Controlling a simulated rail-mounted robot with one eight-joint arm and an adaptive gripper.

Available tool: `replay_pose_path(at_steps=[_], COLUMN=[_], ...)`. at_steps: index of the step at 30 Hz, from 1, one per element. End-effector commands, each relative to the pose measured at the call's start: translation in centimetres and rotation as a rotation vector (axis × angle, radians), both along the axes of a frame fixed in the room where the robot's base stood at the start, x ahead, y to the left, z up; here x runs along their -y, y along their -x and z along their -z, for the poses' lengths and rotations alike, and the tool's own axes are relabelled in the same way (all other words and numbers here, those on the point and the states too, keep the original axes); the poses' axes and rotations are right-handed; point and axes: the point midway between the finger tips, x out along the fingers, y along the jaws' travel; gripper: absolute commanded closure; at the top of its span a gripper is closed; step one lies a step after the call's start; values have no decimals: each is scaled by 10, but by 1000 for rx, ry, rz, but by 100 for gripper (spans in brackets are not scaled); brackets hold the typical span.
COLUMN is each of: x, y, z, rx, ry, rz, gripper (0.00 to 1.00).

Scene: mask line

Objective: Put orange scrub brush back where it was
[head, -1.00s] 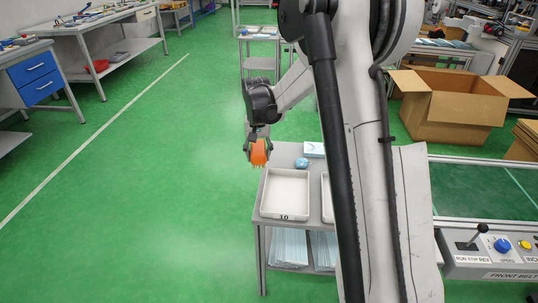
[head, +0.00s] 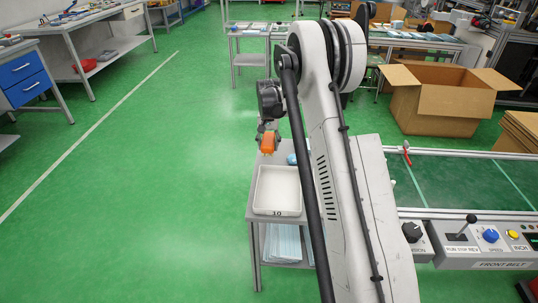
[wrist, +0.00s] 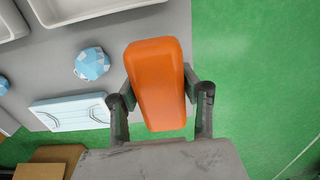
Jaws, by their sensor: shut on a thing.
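The orange scrub brush (wrist: 157,82) is between the fingers of my gripper (wrist: 160,105), which is shut on it. In the head view the brush (head: 268,144) hangs from my gripper (head: 268,133) near the far left corner of a grey table (head: 254,232). In the wrist view the grey table top (wrist: 45,60) is below and to the left of the brush, with green floor to the right. My gripper's two fingers press on the brush's sides. The brush's underside is hidden.
A white tray (head: 277,190) labelled 10 stands on the table. A crumpled blue-white thing (wrist: 91,63) and a flat pale-blue mask pack (wrist: 72,111) lie there too. My arm hides the table's right part. A conveyor with a control panel (head: 480,240) and an open cardboard box (head: 440,98) are to the right.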

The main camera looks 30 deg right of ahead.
Motion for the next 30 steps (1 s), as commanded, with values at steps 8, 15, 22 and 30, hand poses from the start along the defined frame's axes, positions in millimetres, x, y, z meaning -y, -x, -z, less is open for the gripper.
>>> replay_pose_path(at_steps=[8,15,22,30], x=[5,5,4,4], y=[-3,-3,-2,-2], z=[18,44,43,47], rx=[0,0,0,0], ry=[0,0,0,0], rz=[-1,-1,-1,-1], gripper=[100,100,100,47])
